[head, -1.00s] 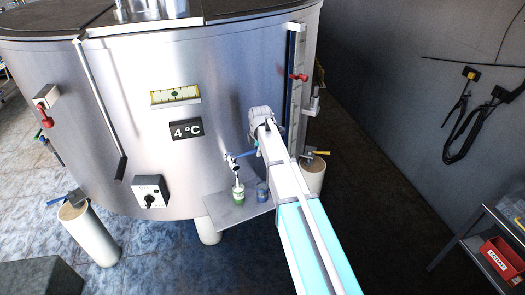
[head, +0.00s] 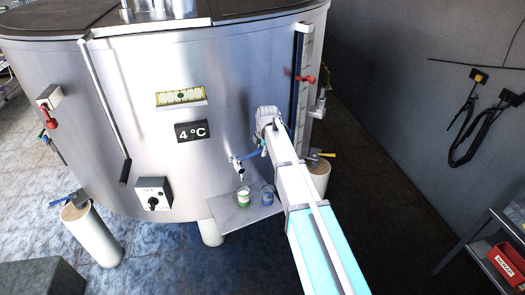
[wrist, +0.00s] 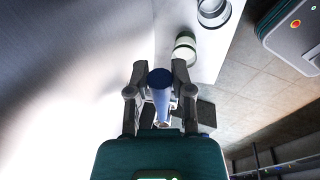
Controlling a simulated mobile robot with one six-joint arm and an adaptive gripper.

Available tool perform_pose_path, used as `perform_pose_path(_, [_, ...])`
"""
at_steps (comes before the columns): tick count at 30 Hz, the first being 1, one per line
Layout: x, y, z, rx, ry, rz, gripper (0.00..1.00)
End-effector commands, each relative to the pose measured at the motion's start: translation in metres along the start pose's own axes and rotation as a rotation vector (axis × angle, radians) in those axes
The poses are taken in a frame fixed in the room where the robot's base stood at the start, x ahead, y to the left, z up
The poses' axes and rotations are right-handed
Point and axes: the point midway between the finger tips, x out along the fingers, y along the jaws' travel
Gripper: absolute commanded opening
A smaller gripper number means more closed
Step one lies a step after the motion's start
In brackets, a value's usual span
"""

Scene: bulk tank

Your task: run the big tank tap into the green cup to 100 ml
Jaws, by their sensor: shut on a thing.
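The big tank (head: 140,110) is a steel vessel with a small tap (head: 237,167) low on its front. The tap's blue lever (wrist: 160,82) is between the fingers of my gripper (wrist: 160,72), which is shut on it. In the head view my arm partly hides the grip. The green cup (head: 243,199) stands upright on a metal shelf (head: 222,212) below the spout, with white liquid in it. It also shows in the wrist view (wrist: 185,48), just beyond my fingers. I cannot read its level against any marks.
A blue-tinted cup (head: 267,196) stands on the shelf to the right of the green cup. A post (head: 318,178) with another valve stands right of my arm.

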Motion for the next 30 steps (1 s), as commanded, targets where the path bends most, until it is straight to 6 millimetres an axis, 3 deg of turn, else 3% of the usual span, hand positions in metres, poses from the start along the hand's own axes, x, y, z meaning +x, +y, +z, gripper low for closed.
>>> perform_pose_path(2, [0.000, 0.002, 0.001, -0.001, -0.005, 0.003, 0.00])
perform_pose_path(3, [0.000, 0.002, 0.001, -0.002, -0.005, 0.003, 0.33])
perform_pose_path(9, [0.000, 0.003, -0.002, -0.004, -0.004, 0.002, 0.65])
perform_pose_path(23, [0.001, 0.002, -0.003, -0.004, -0.004, 0.001, 0.65])
perform_pose_path(30, [0.004, -0.008, 0.015, 0.079, -0.022, 0.011, 0.65])
